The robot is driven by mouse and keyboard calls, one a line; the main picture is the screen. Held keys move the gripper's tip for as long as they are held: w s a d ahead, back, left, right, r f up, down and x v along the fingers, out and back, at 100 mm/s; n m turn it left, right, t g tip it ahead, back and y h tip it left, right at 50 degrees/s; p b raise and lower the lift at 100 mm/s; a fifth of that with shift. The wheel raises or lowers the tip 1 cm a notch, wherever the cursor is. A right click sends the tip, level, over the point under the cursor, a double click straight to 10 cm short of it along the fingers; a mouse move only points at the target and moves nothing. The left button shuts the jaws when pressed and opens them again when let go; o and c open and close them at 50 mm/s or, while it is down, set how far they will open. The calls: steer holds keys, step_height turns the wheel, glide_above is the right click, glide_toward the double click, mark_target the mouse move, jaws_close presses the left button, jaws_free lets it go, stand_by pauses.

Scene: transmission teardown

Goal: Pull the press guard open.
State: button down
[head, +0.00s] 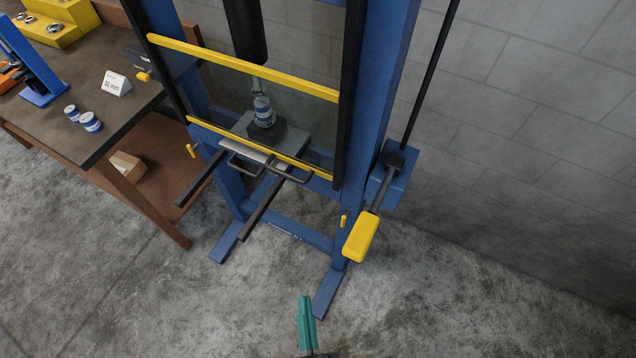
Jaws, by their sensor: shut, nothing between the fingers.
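The press guard is a frame with dark side rails and yellow crossbars (240,68). It stands across the front of the blue press frame (374,100). Its lower yellow bar (225,132) runs in front of the press bed. Dark bent-bar loops (291,176) stick out just below that bar; I cannot tell which of them belongs to the guard. My gripper (307,300), with teal fingers, is at the bottom of the view, over the floor in front of the press. It is shut and empty, well apart from the guard.
A lever with a yellow grip (361,237) juts out at the press's right. Two dark bars (262,207) reach forward from the bed. A workbench (140,101) with small cans stands at left. Blue feet (328,290) rest on the floor. Open concrete floor lies in front.

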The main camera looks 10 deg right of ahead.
steer(key=w+d+f+m+t+h, duration=0.2)
steer(key=w+f+m+h, duration=0.35)
steer(key=w+m, duration=0.85)
steer(key=w+d+f+m+t+h, duration=0.1)
steer(key=w+f+m+t+h, duration=0.15)
steer(key=w+m+h, duration=1.1)
steer(key=w+d+r+m+y, duration=0.1)
steer(key=d+r+m+y, duration=0.2)
steer(key=r+m, duration=0.6)
steer(key=shift+w+d+r+g+y, duration=0.35)
steer(key=shift+d+r, duration=0.65)
steer(key=shift+r, duration=0.65)
